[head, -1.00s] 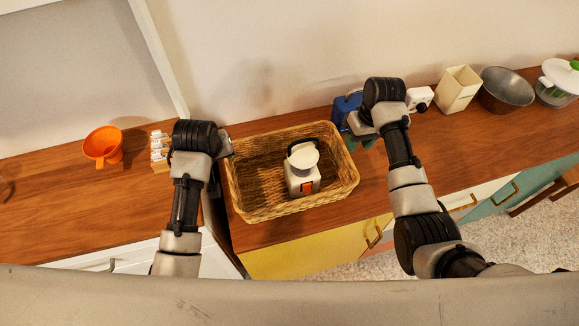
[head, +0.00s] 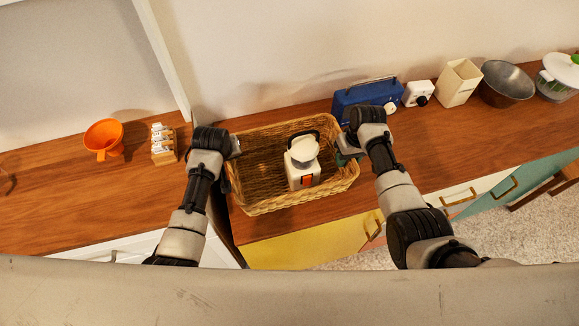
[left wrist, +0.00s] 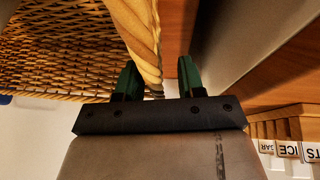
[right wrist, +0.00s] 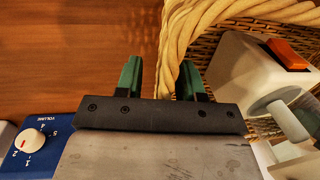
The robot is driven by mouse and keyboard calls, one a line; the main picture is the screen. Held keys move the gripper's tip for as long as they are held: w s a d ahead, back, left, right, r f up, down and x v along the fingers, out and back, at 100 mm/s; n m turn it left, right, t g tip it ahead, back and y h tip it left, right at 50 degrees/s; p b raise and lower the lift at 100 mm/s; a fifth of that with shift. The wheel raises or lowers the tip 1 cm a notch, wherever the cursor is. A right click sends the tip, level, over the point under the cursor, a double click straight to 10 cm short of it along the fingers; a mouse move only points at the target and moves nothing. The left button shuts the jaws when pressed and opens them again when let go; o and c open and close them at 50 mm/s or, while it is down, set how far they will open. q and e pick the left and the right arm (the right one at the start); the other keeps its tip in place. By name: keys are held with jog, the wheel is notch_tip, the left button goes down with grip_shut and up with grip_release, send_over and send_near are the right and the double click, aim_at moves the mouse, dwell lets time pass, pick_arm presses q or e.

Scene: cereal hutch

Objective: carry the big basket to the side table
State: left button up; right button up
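The big wicker basket (head: 262,206) stands on the wooden counter, with a white appliance (head: 303,178) with an orange switch inside it. My left gripper (head: 235,146) is at the basket's left rim. In the left wrist view its green fingers (left wrist: 160,82) are apart, with the rim between them and a gap to one finger. My right gripper (head: 343,156) is at the right rim. In the right wrist view its fingers (right wrist: 160,80) are apart, with the rim (right wrist: 178,45) between them, close to one finger. I cannot tell which surface is the side table.
A blue radio (head: 360,97) stands close behind my right gripper. A white dial box (head: 418,93), cream container (head: 460,82) and metal bowl (head: 507,84) follow to the right. Left are a spice rack (head: 163,144) and orange funnel (head: 104,137). A wooden piece (head: 560,182) shows at far right.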

pick_arm(q)
jog(key=shift+f, duration=0.15)
pick_arm(e)
jog(key=shift+f, duration=0.25)
pick_arm(q)
jog(key=shift+c, duration=0.5)
pick_arm(e)
jog(key=shift+s, duration=0.1)
jog(key=shift+c, duration=0.4)
pick_arm(q)
grip_shut()
pick_arm(e)
grip_shut()
pick_arm(q)
jog(key=shift+w, duration=0.1)
pick_arm(e)
jog(key=shift+r, duration=0.1)
